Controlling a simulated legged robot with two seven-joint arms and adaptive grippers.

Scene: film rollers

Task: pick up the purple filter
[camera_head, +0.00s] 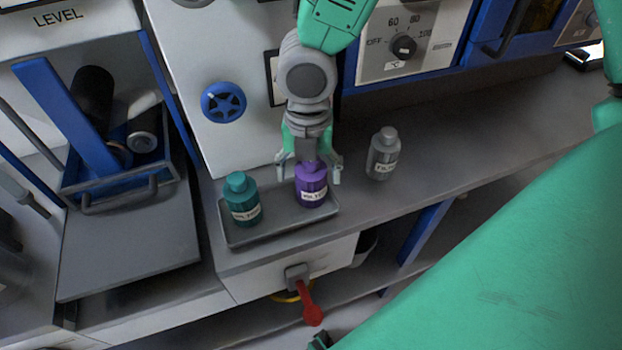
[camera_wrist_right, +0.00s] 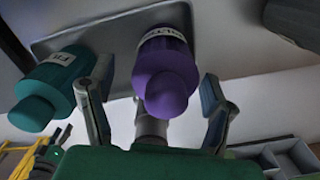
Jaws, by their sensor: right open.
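The purple filter (camera_head: 311,187) is a small labelled bottle standing upright on the right part of a grey tray (camera_head: 282,230). My right gripper (camera_head: 309,176) is above and around it, with one finger on each side of its neck. In the right wrist view the purple filter (camera_wrist_right: 165,75) sits between the two open fingers (camera_wrist_right: 158,108), with visible gaps on both sides. A teal filter (camera_head: 241,199) stands on the left part of the tray; in the wrist view it is just outside the left finger (camera_wrist_right: 45,88). My left gripper is not seen.
A grey filter bottle (camera_head: 383,154) stands on the counter to the right of the tray. A red handle (camera_head: 309,305) is below the tray's front edge. A blue-framed bin (camera_head: 125,175) with dark rollers is at left. The counter (camera_head: 470,135) at right is clear.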

